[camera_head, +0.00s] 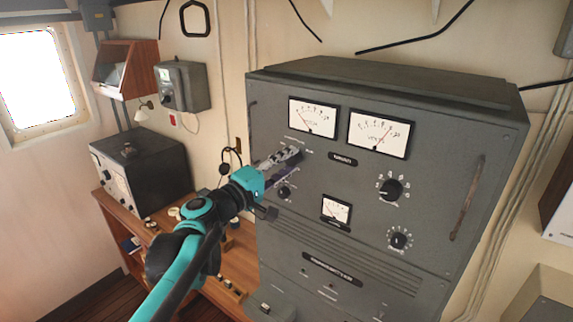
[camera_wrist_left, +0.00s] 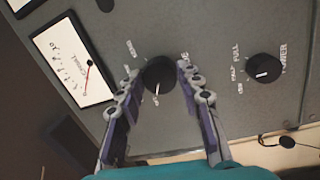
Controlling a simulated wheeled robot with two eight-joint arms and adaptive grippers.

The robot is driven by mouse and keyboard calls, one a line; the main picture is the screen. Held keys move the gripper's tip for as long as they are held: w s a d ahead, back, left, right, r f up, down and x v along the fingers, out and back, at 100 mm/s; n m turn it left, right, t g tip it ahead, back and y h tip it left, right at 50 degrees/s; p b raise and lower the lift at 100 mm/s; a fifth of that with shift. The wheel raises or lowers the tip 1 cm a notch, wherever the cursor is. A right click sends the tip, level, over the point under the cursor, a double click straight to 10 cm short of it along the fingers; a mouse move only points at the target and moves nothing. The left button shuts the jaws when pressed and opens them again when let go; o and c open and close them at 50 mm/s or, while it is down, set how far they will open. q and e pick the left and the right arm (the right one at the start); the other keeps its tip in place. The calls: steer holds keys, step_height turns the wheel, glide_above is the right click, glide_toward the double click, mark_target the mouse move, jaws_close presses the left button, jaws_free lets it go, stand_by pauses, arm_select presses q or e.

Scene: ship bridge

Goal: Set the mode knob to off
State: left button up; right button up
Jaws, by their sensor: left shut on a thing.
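The mode knob (camera_wrist_left: 159,74) is a round black knob on the grey panel, centred between my left gripper's fingers (camera_wrist_left: 160,84) in the left wrist view. My left gripper (camera_head: 290,165) is shut on it, one finger on each side. The knob's white pointer line faces the bottom of that view, toward a small label too blurred to read. Other small labels ring the knob, partly behind the fingers. In the head view, the gripper hides most of the knob, below the left large meter (camera_head: 313,117). My right gripper is not in view.
The power knob (camera_wrist_left: 263,68) sits just below on the panel and also shows in the head view (camera_head: 284,192). A small meter (camera_head: 337,210) and two more knobs (camera_head: 391,190) (camera_head: 400,240) are to the right. A wooden desk (camera_head: 240,262) stands beside the cabinet.

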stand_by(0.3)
arm_select(q)
steer(key=o, duration=1.2)
steer(key=shift+c, duration=0.2)
steer(key=shift+a, duration=0.1)
steer(key=r+v, duration=0.1)
steer(key=v, duration=1)
steer(key=shift+s+a+f, duration=0.25)
steer(key=shift+s+f, duration=0.1)
steer(key=shift+f, duration=0.2)
